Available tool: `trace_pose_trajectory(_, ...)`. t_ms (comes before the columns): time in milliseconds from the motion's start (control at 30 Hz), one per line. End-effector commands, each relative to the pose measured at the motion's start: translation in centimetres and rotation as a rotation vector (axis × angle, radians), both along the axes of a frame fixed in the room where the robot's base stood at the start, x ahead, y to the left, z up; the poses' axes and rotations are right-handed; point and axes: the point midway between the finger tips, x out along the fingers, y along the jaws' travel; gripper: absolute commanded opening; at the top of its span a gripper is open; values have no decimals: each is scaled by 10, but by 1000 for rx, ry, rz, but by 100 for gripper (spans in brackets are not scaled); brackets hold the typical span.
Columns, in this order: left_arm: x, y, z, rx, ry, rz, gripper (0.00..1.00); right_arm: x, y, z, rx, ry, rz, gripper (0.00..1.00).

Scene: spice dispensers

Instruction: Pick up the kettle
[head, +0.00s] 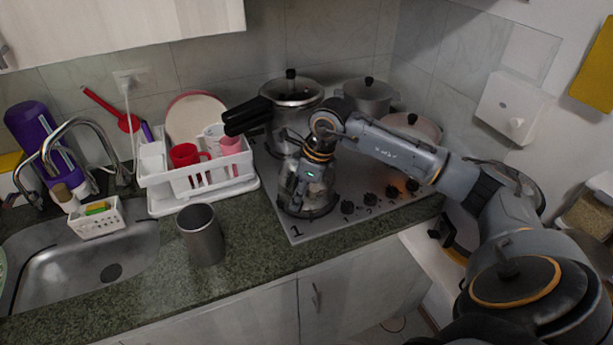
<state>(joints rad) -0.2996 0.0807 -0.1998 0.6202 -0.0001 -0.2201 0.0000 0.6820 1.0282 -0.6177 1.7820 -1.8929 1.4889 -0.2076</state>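My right gripper (305,195) points down over the front left of the stove, its arm coming in from the right. Its fingertips are hard to make out against the dark burner there, so I cannot tell whether it is open or holds anything. I see no clear kettle. A silver lidded pot (298,92) with a black knob and a long black handle (246,117) stands behind the gripper, partly hidden by it. My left gripper is not in view.
The stove (345,220) has several knobs along its front. Other lidded pots (367,98) stand at its back right. A white dish rack (205,182) with red mugs and a metal cup (201,236) are to the left, beside the sink (75,262).

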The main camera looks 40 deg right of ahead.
Motion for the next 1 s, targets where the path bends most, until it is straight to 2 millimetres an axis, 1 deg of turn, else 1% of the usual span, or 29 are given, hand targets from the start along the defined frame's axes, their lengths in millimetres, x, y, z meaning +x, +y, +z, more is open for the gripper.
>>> trace_pose_trajectory(33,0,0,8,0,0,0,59,1,3,-3,3,5,1,30)
trace_pose_trajectory(133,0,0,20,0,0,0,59,7,7,-15,5,6,0,30)
trace_pose_trajectory(300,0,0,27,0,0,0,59,13,10,-38,3,4,1,30)
trace_pose_trajectory(400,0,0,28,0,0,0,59,14,11,-44,2,0,1,30)
trace_pose_trajectory(600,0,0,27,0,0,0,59,15,11,-45,1,0,1,30)
trace_pose_trajectory(667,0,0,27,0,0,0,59,14,11,-45,1,0,1,18)
trace_pose_trajectory(700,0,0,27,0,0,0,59,14,11,-45,2,0,2,10)
trace_pose_trajectory(733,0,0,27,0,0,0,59,14,11,-45,2,0,2,3)
trace_pose_trajectory(767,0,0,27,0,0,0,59,14,11,-45,2,0,1,0)
trace_pose_trajectory(967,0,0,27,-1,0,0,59,14,11,-44,2,0,1,0)
trace_pose_trajectory(1000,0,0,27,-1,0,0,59,16,10,-41,1,-7,1,0)
